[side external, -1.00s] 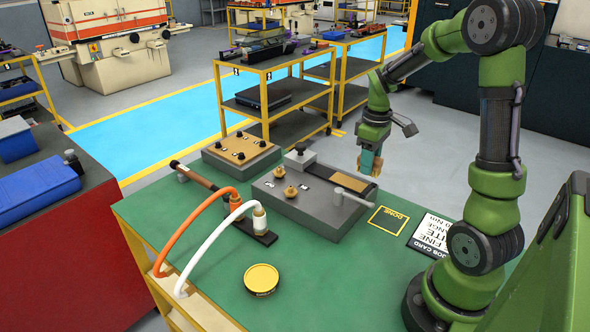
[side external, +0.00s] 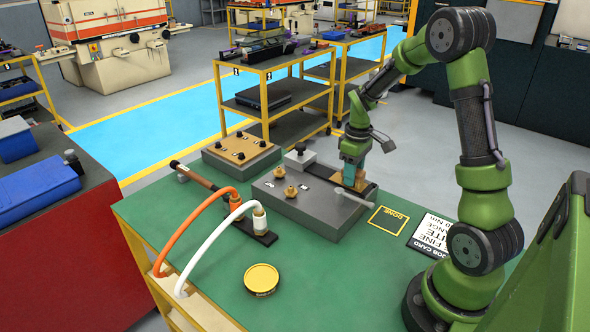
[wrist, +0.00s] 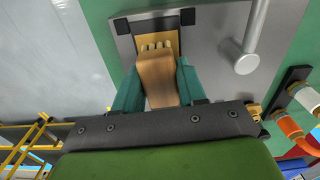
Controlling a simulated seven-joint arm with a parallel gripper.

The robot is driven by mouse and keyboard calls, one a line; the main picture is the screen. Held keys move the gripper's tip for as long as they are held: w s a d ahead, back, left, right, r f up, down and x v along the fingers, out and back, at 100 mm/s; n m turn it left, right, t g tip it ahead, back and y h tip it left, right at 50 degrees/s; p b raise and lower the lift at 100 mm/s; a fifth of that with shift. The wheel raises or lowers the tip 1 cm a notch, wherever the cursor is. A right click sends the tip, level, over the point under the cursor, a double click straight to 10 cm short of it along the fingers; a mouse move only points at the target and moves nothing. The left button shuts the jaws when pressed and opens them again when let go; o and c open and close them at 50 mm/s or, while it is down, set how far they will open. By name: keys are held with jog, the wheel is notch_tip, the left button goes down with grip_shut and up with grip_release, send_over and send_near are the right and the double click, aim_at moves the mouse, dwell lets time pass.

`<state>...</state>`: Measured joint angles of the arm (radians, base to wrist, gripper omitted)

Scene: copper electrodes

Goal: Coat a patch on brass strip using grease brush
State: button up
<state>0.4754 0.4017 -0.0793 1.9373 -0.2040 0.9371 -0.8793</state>
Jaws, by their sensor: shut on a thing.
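My gripper (side external: 355,176) is over the far right part of the grey fixture block (side external: 305,215). Its teal fingers are shut on the grease brush, a wooden block-like handle (wrist: 160,78) with pale bristle tips in the wrist view. The brush tip is over the brass strip (wrist: 151,27), which lies in a recess of the block between dark clamps. I cannot tell for certain whether the bristles touch the strip. In the side view the gripper hides most of the strip.
Two brass knobs (side external: 290,192) stand on the block. Orange and white cables (side external: 204,232) arch at the left. A yellow-lidded tin (side external: 261,279) and a job card (side external: 432,234) lie on the green bench.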

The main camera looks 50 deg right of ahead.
aim_at(367, 189)
jog(key=shift+w, duration=3.1)
jog(key=shift+s, duration=5.3)
notch_tip(367, 189, up, 8)
jog(key=shift+w+a, duration=0.1)
jog(key=shift+w, duration=0.05)
